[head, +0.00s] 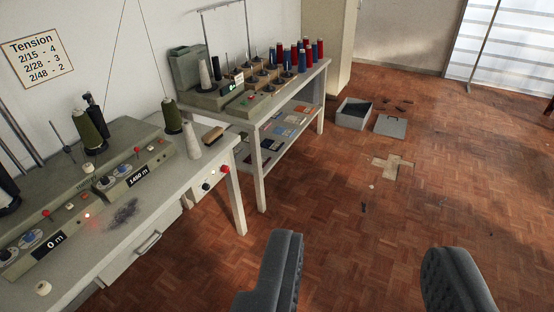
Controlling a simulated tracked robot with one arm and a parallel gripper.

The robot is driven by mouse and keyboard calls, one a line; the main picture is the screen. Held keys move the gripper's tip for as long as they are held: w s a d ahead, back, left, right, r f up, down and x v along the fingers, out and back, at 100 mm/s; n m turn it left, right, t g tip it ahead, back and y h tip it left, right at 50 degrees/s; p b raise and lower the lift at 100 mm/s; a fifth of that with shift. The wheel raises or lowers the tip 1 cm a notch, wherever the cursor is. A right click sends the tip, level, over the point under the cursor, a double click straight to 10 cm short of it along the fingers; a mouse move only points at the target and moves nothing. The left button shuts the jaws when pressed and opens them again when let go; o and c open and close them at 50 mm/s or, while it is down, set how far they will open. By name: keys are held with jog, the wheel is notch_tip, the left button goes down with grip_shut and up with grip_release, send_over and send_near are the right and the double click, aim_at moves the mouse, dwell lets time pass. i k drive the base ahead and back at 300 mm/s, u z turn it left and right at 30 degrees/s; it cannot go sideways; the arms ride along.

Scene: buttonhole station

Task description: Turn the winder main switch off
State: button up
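A small white panel (213,181) under the table's right front edge carries a black knob (206,187) and a red button (225,169). No readable label shows which control is the main switch, and I cannot tell its position. My gripper (365,245) is open and empty, its two dark fingers wide apart over the floor, well right of the panel and touching nothing.
A second table (262,137) behind bears another machine (212,92) and red and blue spools (300,58); its shelf holds flat packets. An open grey box (353,113) and its lid (391,126) lie on the parquet, near scattered small dark pieces. The floor's middle is mostly clear.

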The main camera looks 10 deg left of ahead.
aim_at(225, 169)
jog(key=z, duration=0.4)
jog(key=i, duration=1.25)
jog(key=u, duration=0.35)
jog(key=i, duration=0.8)
jog(key=u, duration=0.6)
jog(key=k, duration=0.9)
jog(key=u, duration=0.2)
jog(key=i, duration=0.9)
jog(key=z, duration=0.1)
